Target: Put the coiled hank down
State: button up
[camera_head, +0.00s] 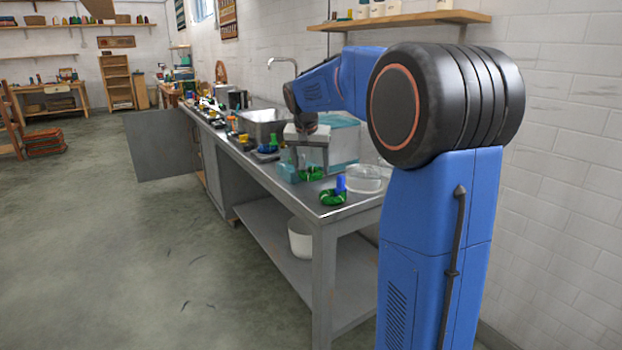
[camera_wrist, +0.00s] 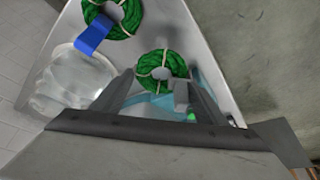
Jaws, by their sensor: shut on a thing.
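A green coiled hank (camera_wrist: 163,57) with pale ties lies between the finger ends of my gripper (camera_wrist: 160,79) in the wrist view. My gripper is shut on it. In the head view my gripper (camera_head: 305,152) points down over the near part of the metal counter (camera_head: 322,211), with the green hank (camera_head: 312,173) low at its fingers. I cannot tell whether the hank touches the counter. A second green hank (camera_wrist: 96,10) with a blue tag (camera_wrist: 93,36) lies apart from it on the counter; it also shows in the head view (camera_head: 331,199).
A clear glass bowl (camera_head: 362,183) stands beside the hanks, near the wall. A teal-sided clear box (camera_head: 345,140) stands behind my gripper. Several small items and a sink (camera_head: 262,128) lie farther along the counter. Its near edge is close to the second hank.

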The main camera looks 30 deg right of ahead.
aim_at(310, 171)
jog(key=shift+f, duration=1.9)
jog(key=shift+f, duration=0.15)
jog(key=o, duration=0.9)
jog(key=shift+c, duration=0.2)
jog(key=v, duration=1.1)
jog(key=s+a+n, duration=0.2)
jog(key=s+a, duration=0.4)
jog(key=s, duration=0.4)
jog(key=s+a+f+n+y, duration=0.1)
jog(key=s+a+f+n, duration=0.2)
jog(key=s+f, duration=0.6)
jog(key=s+a+f+n+t+y, duration=0.1)
jog(key=s+a+f, duration=0.5)
jog(key=s, duration=1.1)
notch_tip(310, 171, down, 3)
jog(key=n+y, duration=0.1)
jog(key=n, duration=0.1)
jog(key=shift+s+a+f+n+t, duration=0.2)
jog(key=shift+s+a+n+t, duration=0.1)
jog(key=shift+s+a, duration=0.1)
